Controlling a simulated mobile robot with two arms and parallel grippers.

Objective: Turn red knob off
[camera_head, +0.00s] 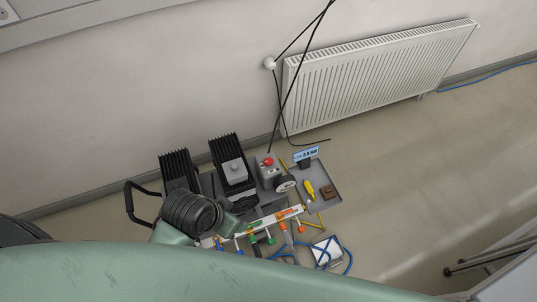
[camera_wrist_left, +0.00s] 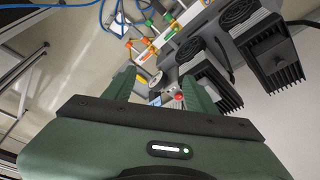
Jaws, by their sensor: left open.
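The red knob (camera_head: 268,161) sits on top of a grey box (camera_head: 267,172) on the cart in the head view. It looks upright and uncovered; its setting is too small to tell. In the left wrist view, the red knob (camera_wrist_left: 179,96) shows beyond the fingers, near the right finger. My left gripper (camera_wrist_left: 160,80) is open and empty, with its green fingers spread apart. The knob appears beyond them, with no visible contact. In the head view, my left arm is over the cart's near left part, left of and nearer than the knob. My right gripper is not in view.
Black finned units (camera_head: 229,160) stand left of the box. A small display (camera_head: 306,155) and a grey tray (camera_head: 322,182) with a yellow tool lie right. Coloured valves and blue hoses crowd the near side. A black cable hangs behind the box. A radiator (camera_head: 380,70) is on the wall.

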